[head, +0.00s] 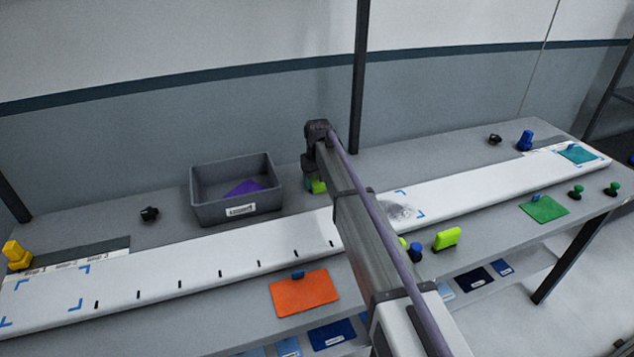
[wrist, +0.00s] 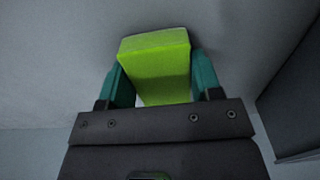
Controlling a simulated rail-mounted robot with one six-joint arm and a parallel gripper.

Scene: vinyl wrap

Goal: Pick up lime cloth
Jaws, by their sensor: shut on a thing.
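The lime cloth (wrist: 158,75) shows in the wrist view as a thick lime-green block between the two teal fingers of my gripper (wrist: 160,82). The fingers are shut on its two sides. In the head view a small part of the lime cloth (head: 317,186) shows beside my arm, just right of the grey bin. My arm hides most of my gripper there, and I cannot tell whether the cloth touches the table.
The grey bin (head: 236,211) holds a purple piece (head: 243,188). A lime block-shaped tool (head: 447,238) stands on the bench's front strip, near an orange sheet (head: 304,292) and a green sheet (head: 544,208). A long white panel (head: 200,270) runs along the bench.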

